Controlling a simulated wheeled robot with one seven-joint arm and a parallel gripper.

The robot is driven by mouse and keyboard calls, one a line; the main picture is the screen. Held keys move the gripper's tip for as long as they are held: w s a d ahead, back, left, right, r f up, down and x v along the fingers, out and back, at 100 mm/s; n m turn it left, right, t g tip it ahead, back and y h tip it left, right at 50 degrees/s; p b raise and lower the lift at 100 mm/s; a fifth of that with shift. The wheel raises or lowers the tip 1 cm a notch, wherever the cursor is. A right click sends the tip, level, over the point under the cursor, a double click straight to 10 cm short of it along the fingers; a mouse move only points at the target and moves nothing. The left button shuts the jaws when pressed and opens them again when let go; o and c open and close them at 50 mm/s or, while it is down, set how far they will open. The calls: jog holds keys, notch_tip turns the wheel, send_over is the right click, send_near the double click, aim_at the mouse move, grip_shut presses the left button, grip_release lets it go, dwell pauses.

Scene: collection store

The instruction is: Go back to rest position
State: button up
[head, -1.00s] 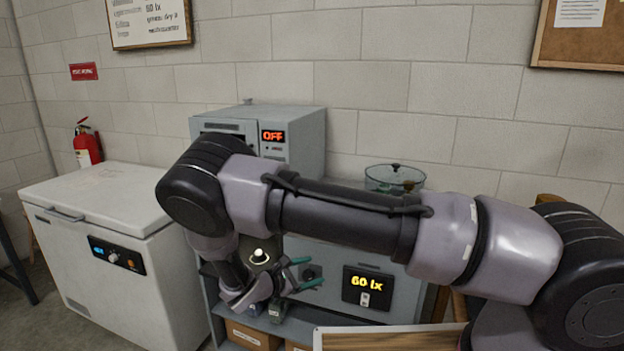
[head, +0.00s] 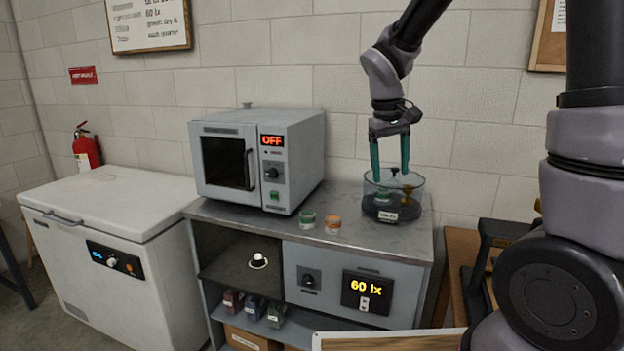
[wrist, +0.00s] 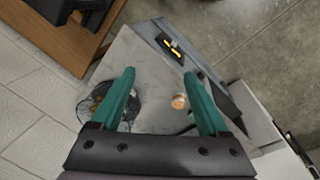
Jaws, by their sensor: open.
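My gripper (head: 389,155) is open, with its two green fingers pointing down above the right end of the metal counter top. In the head view the fingers overlap a round glass vessel (head: 410,205); the wrist view shows the fingers apart with nothing between them that they grip. The vessel also shows in the wrist view (wrist: 92,104), partly behind the left finger. It holds a small dark green item (head: 382,196) and a brownish item. My arm comes down from the top of the head view, and its thick links fill the right edge.
A grey oven (head: 292,165) reading OFF stands on the counter (head: 350,252). A green jar (head: 307,219) and an orange jar (head: 332,224) stand between oven and vessel. A white chest freezer (head: 110,200) is at left. The lower shelf holds several small items. A wooden table (head: 458,262) is at right.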

jog(key=s+d+r+m+t+y, duration=0.2)
jog(key=s+d+r+m+t, duration=0.1)
jog(key=s+r, duration=0.4)
jog(key=s+d+r+m+t+y, duration=0.1)
jog(key=s+d+r+m+t, duration=0.2)
jog(key=s+r, duration=0.3)
jog(key=shift+s+d+r+m+y, duration=0.4)
jog(key=shift+s+m, duration=0.2)
jog(key=shift+m, duration=0.1)
dwell(0.4)
